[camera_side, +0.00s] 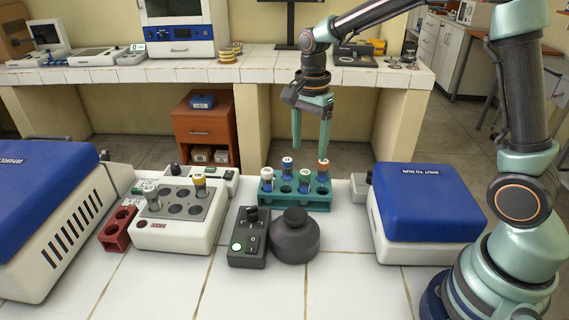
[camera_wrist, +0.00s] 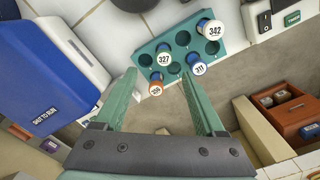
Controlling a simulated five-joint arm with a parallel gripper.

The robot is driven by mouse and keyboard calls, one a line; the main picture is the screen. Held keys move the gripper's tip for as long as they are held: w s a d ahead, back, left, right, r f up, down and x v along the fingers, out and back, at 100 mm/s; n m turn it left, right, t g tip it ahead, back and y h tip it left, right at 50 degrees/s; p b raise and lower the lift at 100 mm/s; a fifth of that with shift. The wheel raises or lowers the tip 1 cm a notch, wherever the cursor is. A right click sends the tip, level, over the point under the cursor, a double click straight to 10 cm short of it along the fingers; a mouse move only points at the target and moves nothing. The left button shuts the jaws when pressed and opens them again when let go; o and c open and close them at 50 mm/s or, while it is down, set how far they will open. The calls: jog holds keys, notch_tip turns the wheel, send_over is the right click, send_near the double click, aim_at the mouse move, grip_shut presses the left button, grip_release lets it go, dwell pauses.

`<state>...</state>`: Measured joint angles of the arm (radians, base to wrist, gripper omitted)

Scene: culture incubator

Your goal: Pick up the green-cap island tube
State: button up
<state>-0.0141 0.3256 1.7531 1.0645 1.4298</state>
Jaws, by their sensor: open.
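A teal rack (camera_side: 318,206) holds several upright tubes; it also shows in the wrist view (camera_wrist: 240,40). The green-cap tube (camera_side: 305,181) stands in its front row, right of the middle. In the wrist view its place matches the tube with the white top marked 327 (camera_wrist: 164,60), though green is hard to see there. My gripper (camera_side: 311,150) is open and empty, pointing down above the rack's back edge. In the wrist view my gripper (camera_wrist: 158,75) has the orange-cap tube (camera_wrist: 156,88) between its fingers, untouched, with the 327 tube just beyond the tips.
A blue-cap tube (camera_side: 287,166) and a white-cap tube (camera_side: 267,177) share the rack. A dark round vessel (camera_side: 295,238) and switch box (camera_side: 249,238) stand in front. A heating block (camera_side: 178,232) is left, and a blue-lidded box (camera_side: 425,205) right.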

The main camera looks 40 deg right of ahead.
aim_at(306, 171)
jog(key=f, duration=0.8)
jog(key=shift+w+f, duration=0.35)
jog(key=shift+f, duration=0.05)
grip_shut()
